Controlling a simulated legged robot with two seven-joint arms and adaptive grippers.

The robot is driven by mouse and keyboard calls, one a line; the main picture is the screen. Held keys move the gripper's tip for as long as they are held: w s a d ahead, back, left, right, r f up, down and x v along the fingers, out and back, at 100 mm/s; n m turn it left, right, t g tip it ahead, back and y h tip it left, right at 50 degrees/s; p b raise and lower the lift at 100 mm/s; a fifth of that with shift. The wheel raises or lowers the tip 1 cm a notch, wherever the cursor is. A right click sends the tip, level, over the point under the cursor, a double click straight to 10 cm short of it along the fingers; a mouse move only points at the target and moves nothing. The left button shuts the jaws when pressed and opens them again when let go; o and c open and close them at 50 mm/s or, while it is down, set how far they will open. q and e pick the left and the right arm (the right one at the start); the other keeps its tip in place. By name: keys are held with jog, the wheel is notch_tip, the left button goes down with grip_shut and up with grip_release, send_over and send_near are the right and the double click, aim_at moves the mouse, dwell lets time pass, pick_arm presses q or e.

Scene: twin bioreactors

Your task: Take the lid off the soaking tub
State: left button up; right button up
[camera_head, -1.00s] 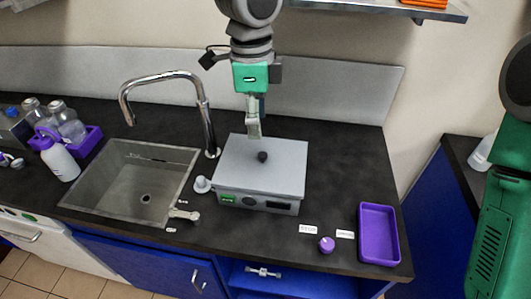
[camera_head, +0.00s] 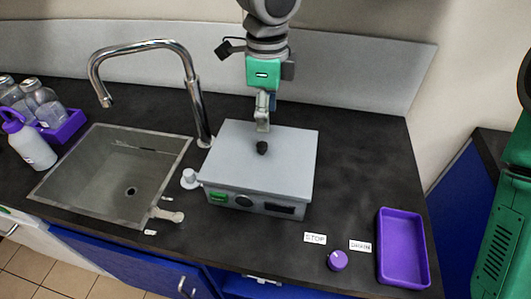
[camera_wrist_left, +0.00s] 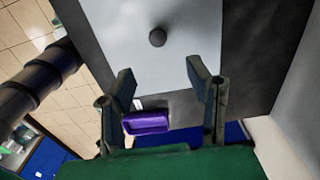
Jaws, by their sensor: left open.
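The soaking tub (camera_head: 258,198) is a grey box on the dark counter, right of the sink. Its flat light-grey lid (camera_head: 285,160) is on, with a small black knob (camera_head: 262,148) in the middle. In the left wrist view the lid (camera_wrist_left: 200,30) and round knob (camera_wrist_left: 157,37) show beyond the fingers. My left gripper (camera_head: 262,125) is above the lid, just behind the knob in the picture. Its fingers are apart with nothing between them, as the wrist view shows (camera_wrist_left: 160,78). My right gripper is out of view.
A sink (camera_head: 115,175) with a tall curved tap (camera_head: 190,80) is to the left. A purple knob (camera_head: 337,261) and a purple tray (camera_head: 403,250) are at the front right. Bottles (camera_head: 35,148) stand far left.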

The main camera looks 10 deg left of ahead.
aim_at(262, 144)
pick_arm(q)
jog(key=f, duration=0.4)
jog(key=shift+a, duration=0.25)
jog(key=shift+a+f, duration=0.3)
jog(key=shift+f, duration=0.1)
notch_tip(262, 144, down, 4)
jog(key=shift+f, duration=0.2)
jog(key=shift+d+f, duration=0.1)
jog(key=shift+d, duration=0.1)
jog(key=c, duration=0.8)
jog(key=shift+a, duration=0.2)
grip_shut()
